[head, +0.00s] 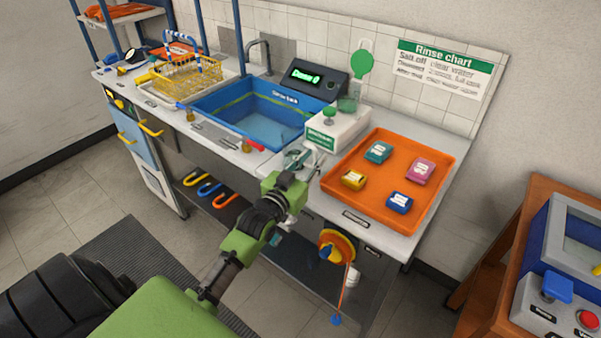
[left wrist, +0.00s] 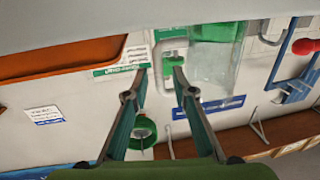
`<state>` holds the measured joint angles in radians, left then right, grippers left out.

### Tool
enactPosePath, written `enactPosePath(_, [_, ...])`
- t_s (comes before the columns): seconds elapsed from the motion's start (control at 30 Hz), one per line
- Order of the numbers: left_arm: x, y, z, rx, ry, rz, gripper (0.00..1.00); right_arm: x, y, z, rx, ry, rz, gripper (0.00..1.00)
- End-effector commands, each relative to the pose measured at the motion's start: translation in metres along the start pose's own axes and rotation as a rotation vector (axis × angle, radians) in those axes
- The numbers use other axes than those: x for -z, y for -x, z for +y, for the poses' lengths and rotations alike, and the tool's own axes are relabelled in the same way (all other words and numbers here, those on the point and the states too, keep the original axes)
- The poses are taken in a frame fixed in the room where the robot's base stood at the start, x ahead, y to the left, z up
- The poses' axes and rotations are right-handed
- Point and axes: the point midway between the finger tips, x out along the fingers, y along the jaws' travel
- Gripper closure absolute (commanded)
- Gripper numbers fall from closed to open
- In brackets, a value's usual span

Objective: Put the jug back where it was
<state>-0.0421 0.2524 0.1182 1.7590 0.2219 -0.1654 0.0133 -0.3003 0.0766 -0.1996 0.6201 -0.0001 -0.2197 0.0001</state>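In the left wrist view a clear, see-through vessel (left wrist: 215,58), which looks like the jug, shows beyond my fingers with a pale loop like a handle and green parts behind it. My left gripper (left wrist: 160,73) has its two fingertips apart there, with the loop partly between them. I see no clear contact. In the head view my left gripper (head: 298,170) is at the counter's front edge, between the sink and the orange tray. A greyish see-through shape (head: 293,157) shows just beyond it, too small to make out. My right gripper is not in view.
A white box (head: 338,131) with a green knob stands beyond the gripper. The orange tray (head: 397,205) with several small packs is to the right, the blue sink (head: 262,118) to the left. A yellow wire basket (head: 187,78) stands further left.

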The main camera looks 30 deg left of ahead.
Motion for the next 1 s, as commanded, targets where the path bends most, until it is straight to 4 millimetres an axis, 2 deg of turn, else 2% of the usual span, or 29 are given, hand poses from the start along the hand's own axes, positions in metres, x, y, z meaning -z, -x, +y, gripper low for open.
enactPosePath(0.3, [-0.003,0.065,0.0,0.0,0.0,-0.003,0.76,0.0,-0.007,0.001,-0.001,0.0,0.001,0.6])
enactPosePath(0.5, [-0.002,0.094,0.0,0.0,0.0,-0.002,0.76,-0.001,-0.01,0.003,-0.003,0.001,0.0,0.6])
enactPosePath(0.7, [0.0,0.106,0.0,0.0,0.0,0.0,0.76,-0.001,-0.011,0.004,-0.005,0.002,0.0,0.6])
enactPosePath(1.0, [0.0,0.107,0.0,0.0,0.0,0.0,0.76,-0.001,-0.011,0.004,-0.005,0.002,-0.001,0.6])
